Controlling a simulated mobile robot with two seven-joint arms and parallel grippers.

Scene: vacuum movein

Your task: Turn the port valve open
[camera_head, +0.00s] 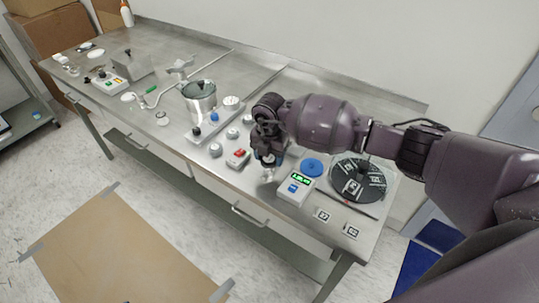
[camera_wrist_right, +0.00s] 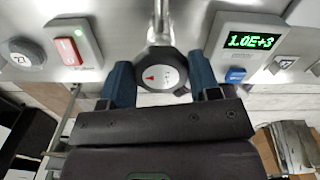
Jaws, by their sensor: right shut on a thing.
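The port valve (camera_wrist_right: 160,76) shows in the right wrist view as a round dark knob with a white face and a red arrow pointing left. A metal stem runs up from it. My right gripper (camera_wrist_right: 160,82) has its two blue fingers on either side of the knob and is shut on it. In the head view my right gripper (camera_head: 268,157) is at the front edge of the steel bench, and it mostly hides the valve. My left gripper is not in view.
Right of the valve stands a white gauge box (camera_wrist_right: 252,48) reading 1.0E+3. Left of it are a red switch (camera_wrist_right: 70,50) and a round knob (camera_wrist_right: 20,54). A blue disc (camera_head: 312,167), a black round plate (camera_head: 358,181) and a lidded metal chamber (camera_head: 200,102) are on the bench (camera_head: 235,75).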

